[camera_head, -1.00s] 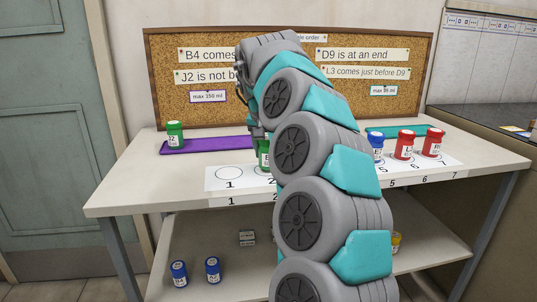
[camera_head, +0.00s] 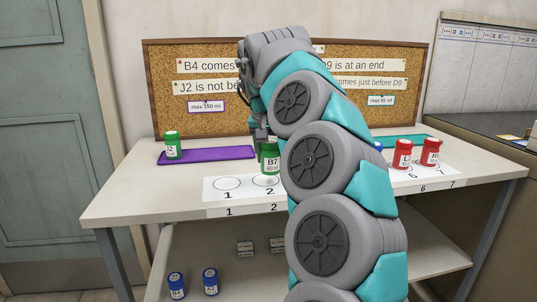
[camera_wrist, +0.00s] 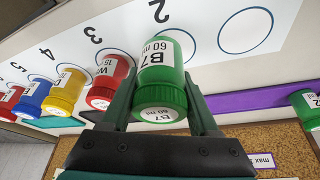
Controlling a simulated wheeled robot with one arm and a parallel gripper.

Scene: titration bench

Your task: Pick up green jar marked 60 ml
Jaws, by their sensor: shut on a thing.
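The green jar marked B7, 60 ml (camera_head: 269,161) is upright at circle 2 of the white numbered strip (camera_head: 213,195). In the wrist view the jar (camera_wrist: 161,75) shows its label and green lid between the two dark fingers. My gripper (camera_wrist: 160,100) is shut on it, one finger on each side. In the head view my gripper (camera_head: 262,138) is at the jar's top, partly hidden by my arm. Circle 2 shows partly past the jar; I cannot tell how far the base is above the strip.
Another green jar (camera_head: 172,146) stands on the purple mat (camera_head: 225,154). In the wrist view a red jar (camera_wrist: 107,82), a yellow jar (camera_wrist: 66,88) and a blue jar (camera_wrist: 34,95) stand beside the held jar. Red jars (camera_head: 430,152) stand at the strip's right. Circle 1 (camera_head: 227,183) is empty.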

